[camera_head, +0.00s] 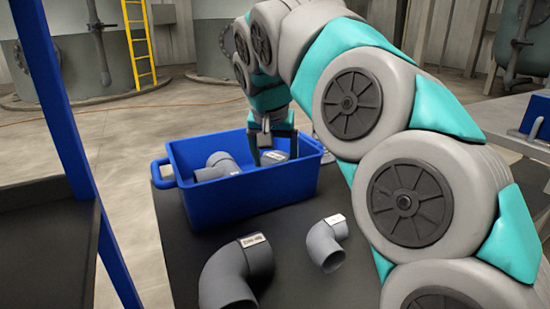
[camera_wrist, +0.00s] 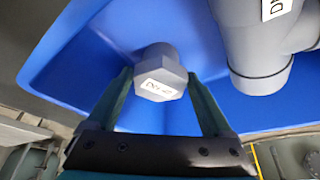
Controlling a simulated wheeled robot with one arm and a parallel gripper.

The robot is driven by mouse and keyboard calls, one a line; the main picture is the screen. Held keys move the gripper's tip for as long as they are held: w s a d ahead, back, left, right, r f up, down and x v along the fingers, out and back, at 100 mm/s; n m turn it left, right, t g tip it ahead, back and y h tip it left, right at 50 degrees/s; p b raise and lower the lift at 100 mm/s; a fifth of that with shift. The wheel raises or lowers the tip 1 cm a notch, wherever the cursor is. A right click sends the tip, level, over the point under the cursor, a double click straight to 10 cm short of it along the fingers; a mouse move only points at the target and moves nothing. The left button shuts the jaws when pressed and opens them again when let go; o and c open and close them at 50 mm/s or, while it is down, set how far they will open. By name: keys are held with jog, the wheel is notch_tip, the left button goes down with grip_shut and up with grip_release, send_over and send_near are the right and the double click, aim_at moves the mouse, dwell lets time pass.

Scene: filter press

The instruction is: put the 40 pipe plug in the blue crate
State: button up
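The grey plug, with a hexagonal head and a white label, lies in the blue crate (camera_head: 240,202). It shows in the head view (camera_head: 272,158) and in the wrist view (camera_wrist: 160,76); its label is too small and tilted to read surely. My gripper (camera_head: 273,150) is down inside the crate, above the plug. Its fingers (camera_wrist: 160,80) stand open on either side of the plug, with narrow gaps showing. The blue crate's inner wall also fills much of the wrist view (camera_wrist: 80,62).
A grey tee fitting (camera_head: 218,166) lies in the crate's left part. A dark grey elbow (camera_head: 238,272) and a lighter, smaller elbow (camera_head: 326,243) lie on the dark table (camera_head: 180,245) in front. A blue post (camera_head: 62,120) stands at left.

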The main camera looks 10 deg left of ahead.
jog(key=p+v, duration=0.1)
jog(key=v, duration=1.1)
jog(key=shift+s+r, duration=0.1)
jog(key=shift+s, duration=0.05)
dwell(0.3)
